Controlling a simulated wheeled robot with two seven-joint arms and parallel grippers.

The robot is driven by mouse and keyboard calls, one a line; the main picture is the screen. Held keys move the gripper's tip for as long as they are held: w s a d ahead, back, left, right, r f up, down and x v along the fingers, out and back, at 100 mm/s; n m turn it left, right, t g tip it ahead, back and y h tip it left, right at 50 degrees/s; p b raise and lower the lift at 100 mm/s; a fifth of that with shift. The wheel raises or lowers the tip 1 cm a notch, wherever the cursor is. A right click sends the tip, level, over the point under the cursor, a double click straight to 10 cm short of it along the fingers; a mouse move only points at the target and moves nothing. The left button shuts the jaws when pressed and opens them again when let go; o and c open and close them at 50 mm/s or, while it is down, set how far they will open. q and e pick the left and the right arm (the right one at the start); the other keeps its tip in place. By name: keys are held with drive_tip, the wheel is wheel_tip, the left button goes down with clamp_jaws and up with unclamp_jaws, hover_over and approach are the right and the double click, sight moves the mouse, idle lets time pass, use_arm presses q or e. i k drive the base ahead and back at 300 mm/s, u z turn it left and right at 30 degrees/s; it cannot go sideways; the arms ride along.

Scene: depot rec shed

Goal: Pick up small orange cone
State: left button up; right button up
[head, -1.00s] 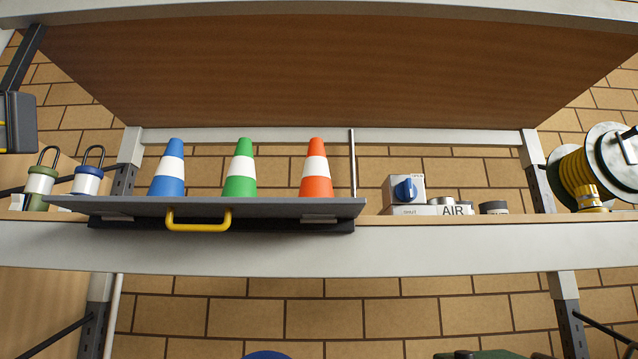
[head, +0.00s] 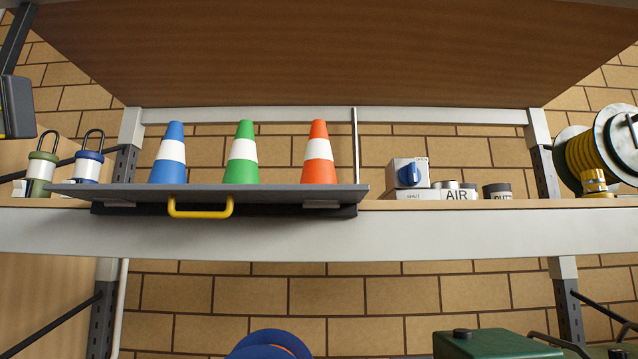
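The small orange cone (head: 318,170) with a white band stands upright at the right end of a row of cones on a grey board (head: 280,190) with a yellow handle (head: 200,212). A green cone (head: 242,172) stands to its left, and a blue cone (head: 168,172) is farther left. Each cone stands apart from the others.
On the shelf, a box with a blue knob (head: 408,173) and several small tins (head: 455,190) stand right of the board. A yellow hose reel (head: 590,155) is at far right, two padlocks (head: 64,170) at left. A wooden panel (head: 330,50) hangs above. A green case (head: 490,343) is below.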

sight(318, 165)
drive_tip(key=u, duration=3)
drive_tip(key=k, duration=2.15)
drive_tip(key=z, duration=2.45)
